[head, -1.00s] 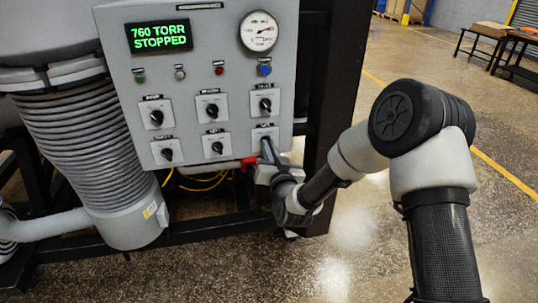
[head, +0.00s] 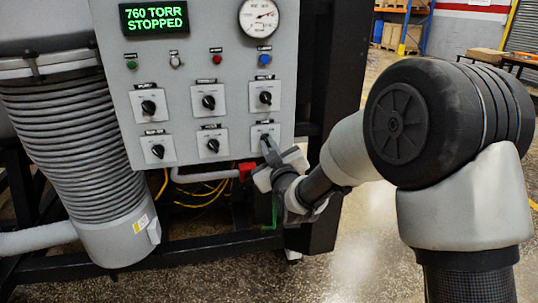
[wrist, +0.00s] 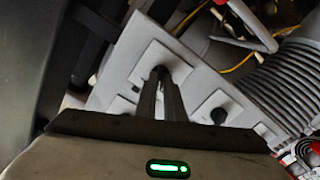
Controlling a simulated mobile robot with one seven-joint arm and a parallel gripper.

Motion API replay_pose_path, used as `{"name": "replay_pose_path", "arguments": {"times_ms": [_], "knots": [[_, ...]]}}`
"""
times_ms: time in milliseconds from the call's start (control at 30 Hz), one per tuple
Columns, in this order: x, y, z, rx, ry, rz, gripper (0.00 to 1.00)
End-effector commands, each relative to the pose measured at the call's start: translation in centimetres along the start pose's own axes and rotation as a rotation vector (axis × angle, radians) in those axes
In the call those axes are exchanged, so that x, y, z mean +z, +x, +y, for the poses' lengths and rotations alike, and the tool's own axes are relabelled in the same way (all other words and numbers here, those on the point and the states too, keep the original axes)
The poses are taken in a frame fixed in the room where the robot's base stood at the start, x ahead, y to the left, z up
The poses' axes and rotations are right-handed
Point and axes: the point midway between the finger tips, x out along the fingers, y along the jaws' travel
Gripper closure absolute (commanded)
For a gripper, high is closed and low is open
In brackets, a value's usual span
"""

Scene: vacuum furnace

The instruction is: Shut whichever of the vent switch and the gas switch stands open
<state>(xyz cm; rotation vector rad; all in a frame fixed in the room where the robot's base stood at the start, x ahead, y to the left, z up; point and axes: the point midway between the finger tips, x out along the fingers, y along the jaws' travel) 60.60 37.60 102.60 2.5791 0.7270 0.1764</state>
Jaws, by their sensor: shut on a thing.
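The grey control panel (head: 187,92) carries rotary switches in two rows of three, with labels too small to read, so I cannot tell which are vent and gas. My gripper (head: 266,145) is at the lower right switch (head: 265,133), its fingers closed around the black knob. In the wrist view, my gripper's fingers (wrist: 163,88) meet that knob in front of its white plate (wrist: 150,55). The fingers partly cover the knob, so its setting is hard to judge. The lower middle switch (head: 213,145) and upper right switch (head: 265,97) stand apart from my gripper.
The green display (head: 155,18) reads 760 TORR STOPPED, beside a round gauge (head: 259,18). Coloured buttons line the panel below them. A ribbed hose (head: 75,145) stands to the left. Yellow cables (head: 205,197) and a black frame (head: 190,240) lie below the panel.

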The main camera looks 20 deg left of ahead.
Motion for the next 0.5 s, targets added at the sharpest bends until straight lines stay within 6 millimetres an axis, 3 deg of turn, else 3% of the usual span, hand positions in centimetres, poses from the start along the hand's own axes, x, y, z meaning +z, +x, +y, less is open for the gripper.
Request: {"name": "replay_pose_path", "arguments": {"times_ms": [500], "knots": [[0.07, -0.02, -0.01, -0.001, -0.067, -0.002, 1.00]]}}
